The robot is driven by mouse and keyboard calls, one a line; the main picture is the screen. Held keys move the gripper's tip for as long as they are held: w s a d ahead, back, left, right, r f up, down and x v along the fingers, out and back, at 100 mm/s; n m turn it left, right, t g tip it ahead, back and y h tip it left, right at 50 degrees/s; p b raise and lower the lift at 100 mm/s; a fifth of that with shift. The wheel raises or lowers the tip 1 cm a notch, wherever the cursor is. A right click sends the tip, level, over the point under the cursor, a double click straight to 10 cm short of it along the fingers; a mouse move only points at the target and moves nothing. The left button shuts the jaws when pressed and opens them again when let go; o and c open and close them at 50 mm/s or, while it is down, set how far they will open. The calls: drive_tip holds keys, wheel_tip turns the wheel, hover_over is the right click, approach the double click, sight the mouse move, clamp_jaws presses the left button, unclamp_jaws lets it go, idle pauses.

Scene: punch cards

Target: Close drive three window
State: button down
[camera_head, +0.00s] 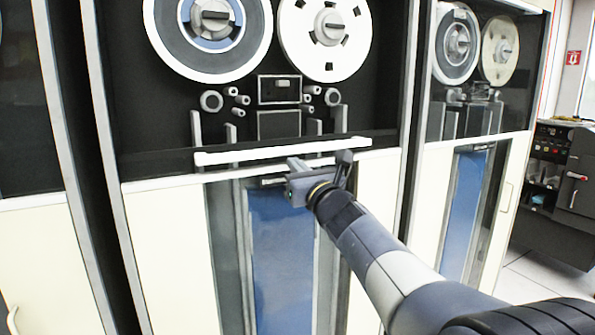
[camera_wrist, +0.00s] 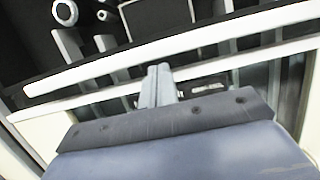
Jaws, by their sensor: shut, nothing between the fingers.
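The tape drive in front of me has a dark upper bay with two reels. A long white bar (camera_head: 285,150), which looks like the window's lower edge, crosses the bay just above the cabinet's white ledge (camera_head: 155,183). A narrow dark gap shows between them. The bar also shows in the wrist view (camera_wrist: 225,30). No number is readable on the drive. My gripper (camera_wrist: 160,72) is shut and empty, its fingertips by the bar and ledge; I cannot tell whether they touch. In the head view my gripper (camera_head: 296,168) is just below the bar's right half.
A similar drive (camera_head: 517,150) stands to the right, and part of another cabinet (camera_head: 35,250) stands on the left. A dark console (camera_head: 560,185) with buttons is at the far right. Below the ledge is a blue recessed panel (camera_head: 280,270). Some floor is clear at lower right.

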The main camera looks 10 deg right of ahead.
drive_tip(key=shift+r, duration=0.1)
wheel_tip(320, 180, up, 43)
drive_tip(key=p, duration=3.2)
drive_tip(key=shift+s, duration=0.1)
drive_tip(key=s+d+f+b, duration=0.3)
drive_tip(key=s+f+b, duration=0.4)
drive_tip(key=s, duration=0.2)
drive_tip(key=shift+f, duration=0.1)
